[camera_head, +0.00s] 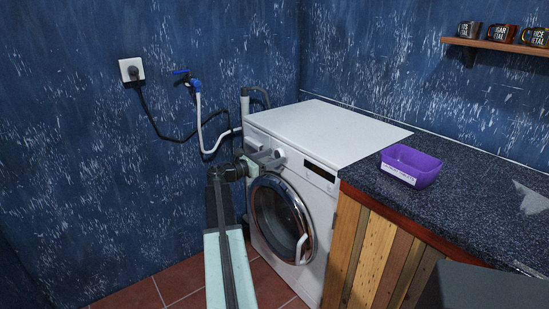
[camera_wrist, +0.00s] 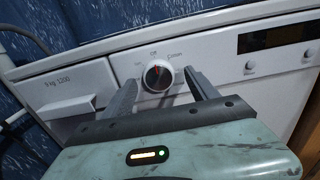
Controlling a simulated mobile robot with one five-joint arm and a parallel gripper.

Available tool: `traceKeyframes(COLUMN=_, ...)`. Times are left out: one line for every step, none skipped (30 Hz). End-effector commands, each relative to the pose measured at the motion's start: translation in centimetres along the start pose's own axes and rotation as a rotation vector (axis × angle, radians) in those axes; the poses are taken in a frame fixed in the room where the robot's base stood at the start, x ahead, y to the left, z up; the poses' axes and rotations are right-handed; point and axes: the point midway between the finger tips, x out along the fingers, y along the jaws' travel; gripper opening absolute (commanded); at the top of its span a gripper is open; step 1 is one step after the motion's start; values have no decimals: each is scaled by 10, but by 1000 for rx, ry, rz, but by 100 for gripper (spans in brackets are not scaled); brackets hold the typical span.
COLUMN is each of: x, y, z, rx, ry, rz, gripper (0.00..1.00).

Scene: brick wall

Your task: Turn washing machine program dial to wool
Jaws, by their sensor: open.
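The white washing machine (camera_head: 325,124) stands against the blue wall, its round door (camera_head: 280,218) closed. Its program dial (camera_wrist: 158,76) shows in the wrist view as a dark-faced knob with a silver rim and a red mark near the top. My gripper (camera_wrist: 158,80) is open, with one finger on each side of the dial. I cannot tell whether the fingers touch it. In the head view my gripper (camera_head: 269,158) is at the machine's front panel and partly hides the dial area.
A detergent drawer (camera_wrist: 72,92) is left of the dial; a dark display (camera_wrist: 276,35) and small buttons are to the right. A purple container (camera_head: 411,166) sits on the dark worktop (camera_head: 475,190). A hose and tap (camera_head: 192,84) are on the wall at the left.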

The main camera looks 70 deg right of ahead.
Motion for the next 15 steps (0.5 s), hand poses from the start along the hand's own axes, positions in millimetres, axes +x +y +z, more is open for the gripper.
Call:
traceKeyframes(x=6, y=1, z=0, rx=0, ry=0, rz=-1, gripper=68)
traceKeyframes(x=8, y=1, z=0, rx=0, ry=0, rz=0, gripper=68)
traceKeyframes(x=10, y=1, z=0, rx=1, ry=0, rz=1, gripper=68)
traceKeyframes(x=11, y=1, z=0, rx=1, ry=0, rz=2, gripper=68)
traceKeyframes(x=12, y=1, z=0, rx=1, ry=0, rz=2, gripper=68)
traceKeyframes(x=12, y=1, z=0, rx=1, ry=1, rz=2, gripper=68)
traceKeyframes(x=12, y=1, z=0, rx=1, ry=1, rz=2, gripper=68)
traceKeyframes(x=12, y=1, z=0, rx=1, ry=1, rz=2, gripper=68)
traceKeyframes(x=12, y=1, z=0, rx=1, ry=1, rz=2, gripper=68)
traceKeyframes(x=12, y=1, z=0, rx=1, ry=1, rz=2, gripper=68)
traceKeyframes(x=12, y=1, z=0, rx=1, ry=1, rz=2, gripper=68)
traceKeyframes(x=11, y=1, z=0, rx=1, ry=1, rz=2, gripper=60)
traceKeyframes(x=11, y=1, z=0, rx=1, ry=1, rz=2, gripper=51)
traceKeyframes(x=11, y=1, z=0, rx=1, ry=1, rz=2, gripper=43)
traceKeyframes(x=11, y=1, z=0, rx=1, ry=1, rz=2, gripper=32)
